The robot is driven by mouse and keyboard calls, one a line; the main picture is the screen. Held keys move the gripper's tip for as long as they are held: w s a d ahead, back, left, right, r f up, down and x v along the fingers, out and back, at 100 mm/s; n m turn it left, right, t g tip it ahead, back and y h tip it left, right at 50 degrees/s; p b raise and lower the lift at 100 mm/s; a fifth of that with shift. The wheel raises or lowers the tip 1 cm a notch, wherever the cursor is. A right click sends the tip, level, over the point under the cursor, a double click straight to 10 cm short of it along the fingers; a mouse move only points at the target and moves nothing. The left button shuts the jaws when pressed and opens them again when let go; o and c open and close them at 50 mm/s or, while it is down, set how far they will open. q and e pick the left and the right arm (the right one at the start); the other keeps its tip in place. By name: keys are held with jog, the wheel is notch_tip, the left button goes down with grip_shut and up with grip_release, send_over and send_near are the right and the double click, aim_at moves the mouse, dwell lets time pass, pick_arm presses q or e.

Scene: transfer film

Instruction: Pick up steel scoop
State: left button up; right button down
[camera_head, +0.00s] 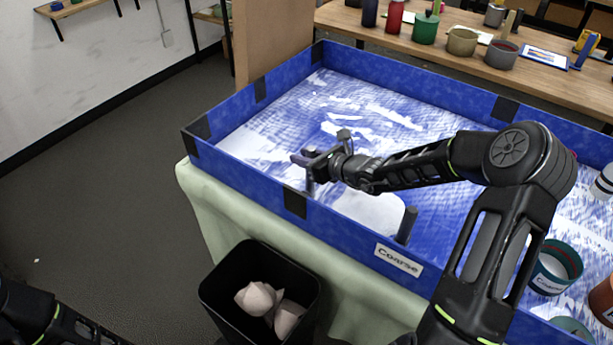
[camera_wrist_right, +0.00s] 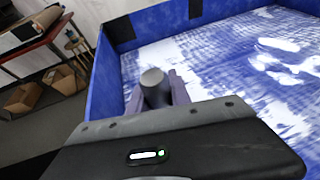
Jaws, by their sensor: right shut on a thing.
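My right gripper (camera_head: 308,165) reaches over the near left part of the blue tray (camera_head: 232,172). It is shut on a dark upright handle, and in the right wrist view the handle's round grey end (camera_wrist_right: 154,77) shows between the purple-grey fingers. The lower part of this handle is hidden, so I cannot tell for sure that it is the steel scoop. Another dark upright post (camera_head: 407,225) stands inside the near wall, beside a pale oval patch (camera_head: 372,210). Only part of my left arm shows at the lower left, and its gripper is outside the view.
White and blue material covers the tray floor. A black bin (camera_head: 222,312) with pale lumps stands before the tray. A label reading "Coarse" (camera_head: 398,258) is on the near wall. A green cup (camera_head: 556,268) sits at the right. A wooden table (camera_head: 400,28) with containers stands behind.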

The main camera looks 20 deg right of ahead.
jog(key=shift+r, duration=0.15)
pick_arm(q)
jog(key=shift+r+p, duration=0.65)
jog(key=shift+r, duration=0.05)
pick_arm(e)
notch_tip(320, 180, up, 10)
